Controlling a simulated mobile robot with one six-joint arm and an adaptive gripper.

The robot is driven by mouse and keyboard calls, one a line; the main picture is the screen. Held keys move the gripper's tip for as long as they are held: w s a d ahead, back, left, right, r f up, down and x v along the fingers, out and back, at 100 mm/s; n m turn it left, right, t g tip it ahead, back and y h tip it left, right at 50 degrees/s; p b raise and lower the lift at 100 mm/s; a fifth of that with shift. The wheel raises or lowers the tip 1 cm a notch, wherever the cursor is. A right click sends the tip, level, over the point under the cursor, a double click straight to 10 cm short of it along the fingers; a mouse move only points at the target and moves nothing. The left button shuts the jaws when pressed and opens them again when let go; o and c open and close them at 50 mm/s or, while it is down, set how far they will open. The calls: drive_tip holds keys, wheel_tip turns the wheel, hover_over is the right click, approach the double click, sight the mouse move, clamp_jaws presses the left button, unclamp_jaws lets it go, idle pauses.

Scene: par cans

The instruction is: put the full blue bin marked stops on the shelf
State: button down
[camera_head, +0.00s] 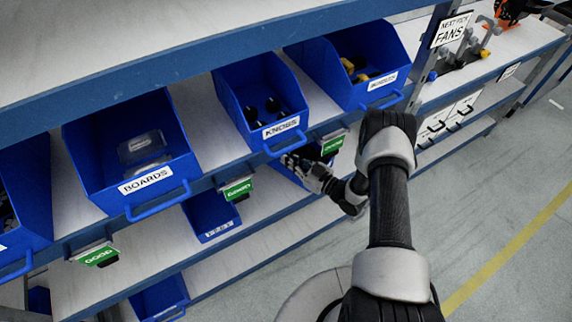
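I cannot read "stops" on any bin label in view. One blue bin (283,170) sits below the KNOBS bin, mostly hidden by my gripper and the shelf edge; its label does not show. My gripper (291,163) is beside this bin, just under the KNOBS bin's handle. Its fingers are small and partly hidden, so I cannot tell whether they are open or hold anything. Another blue bin (211,217) on the lower shelf has a label too small to read.
On the upper shelf stand the BOARDS bin (93,152), the KNOBS bin (241,84) and a bin with yellow and dark parts (325,68). Green GOOD tags (238,189) hang from the shelf edge. The lower shelf (268,218) has bare room. Open floor (500,210) lies at the right.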

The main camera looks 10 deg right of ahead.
drive_tip(key=shift+w+a+r, duration=0.1)
drive_tip(key=shift+w+a, duration=0.2)
drive_tip(key=shift+w, duration=0.05)
drive_tip(key=shift+w+f+b, duration=0.1)
drive_tip(key=shift+f+b, duration=1)
drive_tip(key=shift+f, duration=0.7)
drive_tip(key=c, duration=1.8)
unclamp_jaws()
drive_tip(key=shift+a, duration=0.1)
